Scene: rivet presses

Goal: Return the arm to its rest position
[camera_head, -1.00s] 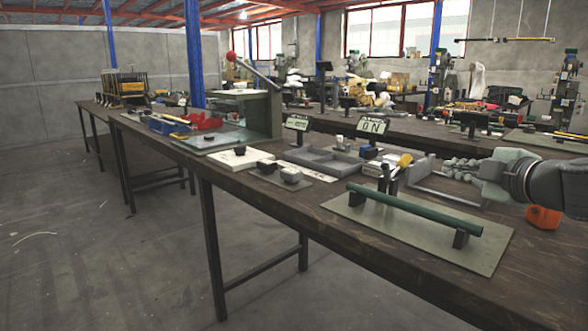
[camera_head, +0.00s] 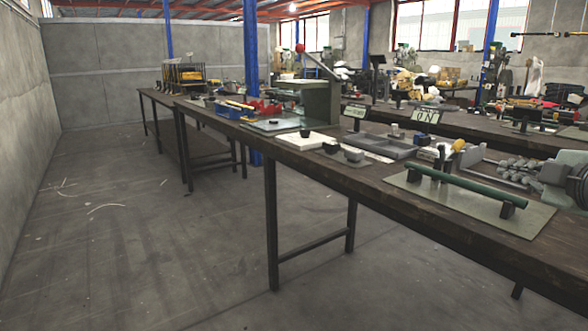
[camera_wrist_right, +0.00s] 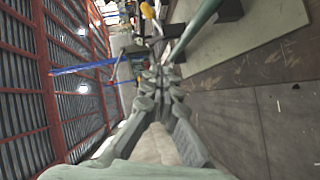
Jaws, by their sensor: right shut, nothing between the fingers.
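My right gripper (camera_head: 484,161) is at the right edge of the head view, just behind the green rod, above the bench. Its jointed grey fingers are shut with nothing between them. In the right wrist view the fingertips (camera_wrist_right: 160,78) meet beyond the palm. The dark green rod (camera_head: 455,181) lies across two black supports on a pale green mat (camera_head: 425,203). The rod also shows in the right wrist view (camera_wrist_right: 195,28), beside the fingers. My left gripper is not in view.
The long dark bench (camera_head: 385,194) holds a grey tray (camera_head: 386,147), a lever press (camera_head: 320,102), a red bin (camera_head: 264,107) and small sign displays (camera_head: 425,115). A yellow-handled tool (camera_head: 458,146) stands near the gripper. The floor (camera_head: 150,240) left of the bench is clear.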

